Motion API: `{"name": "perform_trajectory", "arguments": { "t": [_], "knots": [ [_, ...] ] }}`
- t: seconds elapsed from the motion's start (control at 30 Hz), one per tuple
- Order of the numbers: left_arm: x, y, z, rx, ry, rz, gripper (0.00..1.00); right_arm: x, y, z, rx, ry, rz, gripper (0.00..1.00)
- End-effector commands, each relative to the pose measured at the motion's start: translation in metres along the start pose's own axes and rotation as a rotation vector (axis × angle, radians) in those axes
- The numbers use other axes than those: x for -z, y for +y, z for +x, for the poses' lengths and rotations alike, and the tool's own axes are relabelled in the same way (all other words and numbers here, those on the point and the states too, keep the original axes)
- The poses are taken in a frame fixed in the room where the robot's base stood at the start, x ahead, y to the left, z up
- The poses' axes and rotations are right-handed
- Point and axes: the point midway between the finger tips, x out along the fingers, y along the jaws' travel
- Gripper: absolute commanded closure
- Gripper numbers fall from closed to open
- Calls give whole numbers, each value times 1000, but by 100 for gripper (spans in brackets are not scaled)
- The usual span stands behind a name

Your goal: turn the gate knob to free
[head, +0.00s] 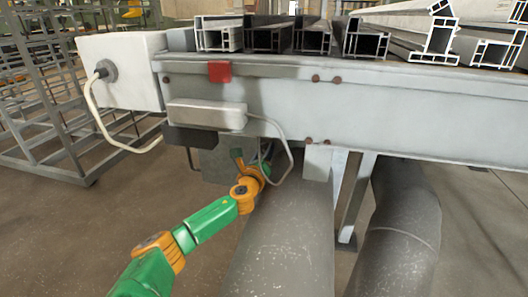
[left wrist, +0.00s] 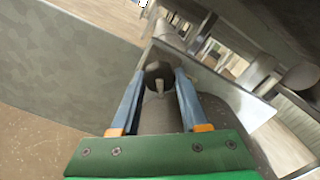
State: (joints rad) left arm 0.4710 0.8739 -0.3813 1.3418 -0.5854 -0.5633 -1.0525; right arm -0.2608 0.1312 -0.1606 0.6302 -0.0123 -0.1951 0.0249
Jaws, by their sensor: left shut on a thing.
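The gate knob (left wrist: 158,83) shows in the left wrist view as a dark round piece with a pale bar on its face. It sits between the two blue fingers of my left gripper (left wrist: 160,72), which are shut on it. In the head view my left gripper (head: 252,160) reaches under the bench beam, beside a grey plate (head: 216,162). The knob cannot be made out there. I cannot read the knob's marked position. My right gripper is in neither view.
The bench beam (head: 400,103) carries several hollow profiles (head: 268,40). Two thick grey ducts (head: 283,240) run below. A metal rack (head: 45,110) stands at the left.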

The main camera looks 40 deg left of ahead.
Motion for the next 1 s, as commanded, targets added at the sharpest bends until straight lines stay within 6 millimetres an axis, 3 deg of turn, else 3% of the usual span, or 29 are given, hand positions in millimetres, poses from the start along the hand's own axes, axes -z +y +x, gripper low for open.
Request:
{"name": "perform_trajectory", "arguments": {
  "t": [0.6,1.0],
  "knots": [
    [0,-3,0,0,1,-581,100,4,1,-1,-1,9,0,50],
    [-2,-3,0,0,0,-873,100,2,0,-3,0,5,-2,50]
  ]
}}
